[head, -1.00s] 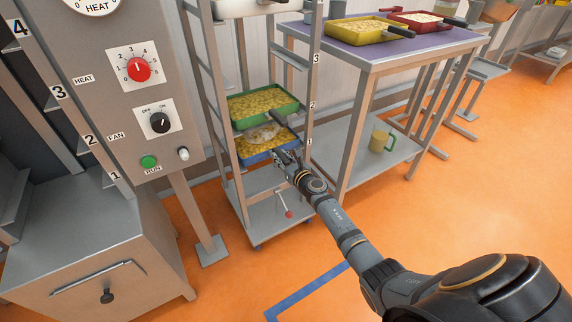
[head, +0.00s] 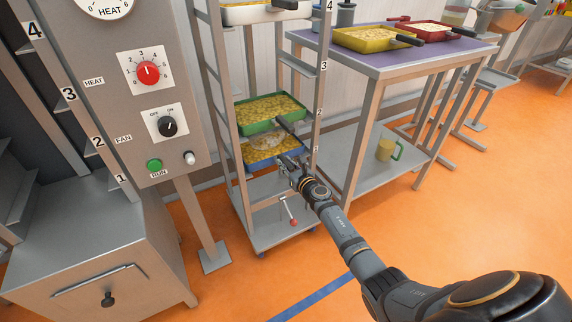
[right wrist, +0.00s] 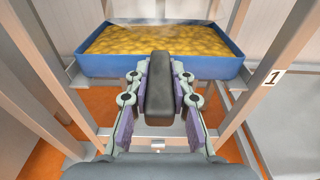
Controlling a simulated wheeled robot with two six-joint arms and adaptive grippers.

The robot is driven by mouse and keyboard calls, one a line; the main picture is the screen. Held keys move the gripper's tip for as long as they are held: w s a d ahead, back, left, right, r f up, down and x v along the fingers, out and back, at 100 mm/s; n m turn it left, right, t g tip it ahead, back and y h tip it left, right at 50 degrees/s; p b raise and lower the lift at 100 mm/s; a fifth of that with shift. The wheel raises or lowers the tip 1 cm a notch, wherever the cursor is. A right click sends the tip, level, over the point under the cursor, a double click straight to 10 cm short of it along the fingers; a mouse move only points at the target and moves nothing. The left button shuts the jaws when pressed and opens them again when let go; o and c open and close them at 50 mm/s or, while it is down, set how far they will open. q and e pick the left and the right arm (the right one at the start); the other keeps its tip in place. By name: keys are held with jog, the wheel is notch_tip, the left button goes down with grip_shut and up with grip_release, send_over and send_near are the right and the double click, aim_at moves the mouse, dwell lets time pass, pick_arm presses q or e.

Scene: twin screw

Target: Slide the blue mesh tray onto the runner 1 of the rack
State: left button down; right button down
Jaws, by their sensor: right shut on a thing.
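The blue mesh tray (right wrist: 200,66), full of yellow pieces, is at the lowest level of the rack (head: 233,165), beside label 1 (right wrist: 273,77). It also shows in the head view (head: 256,160), just below a green tray (head: 253,128). In the right wrist view it looks level, with its sides over the runners; exact contact is unclear. My right gripper (right wrist: 160,95) is shut on the tray's dark handle (right wrist: 160,72), at the rack's front; it also shows in the head view (head: 288,166). My left gripper is out of view.
A control panel (head: 125,90) and metal cabinet (head: 90,240) stand left of the rack. A purple-topped table (head: 385,62) with yellow and red trays stands right. A red-tipped lever (head: 294,222) is near the rack's base. Orange floor is open in front.

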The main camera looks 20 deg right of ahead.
jog(key=c, duration=1.1)
grip_release()
jog(key=shift+r, duration=0.1)
jog(key=shift+c, duration=0.2)
jog(key=shift+o, duration=0.3)
jog(key=shift+f, duration=0.25)
jog(key=s+r, duration=0.1)
jog(key=s, duration=1.1)
jog(key=shift+d+r, duration=0.35)
jog(key=shift+d, duration=0.1)
jog(key=s+p, duration=0.1)
jog(key=s, duration=0.8)
jog(key=shift+d+p, duration=0.3)
jog(key=shift+d, duration=0.05)
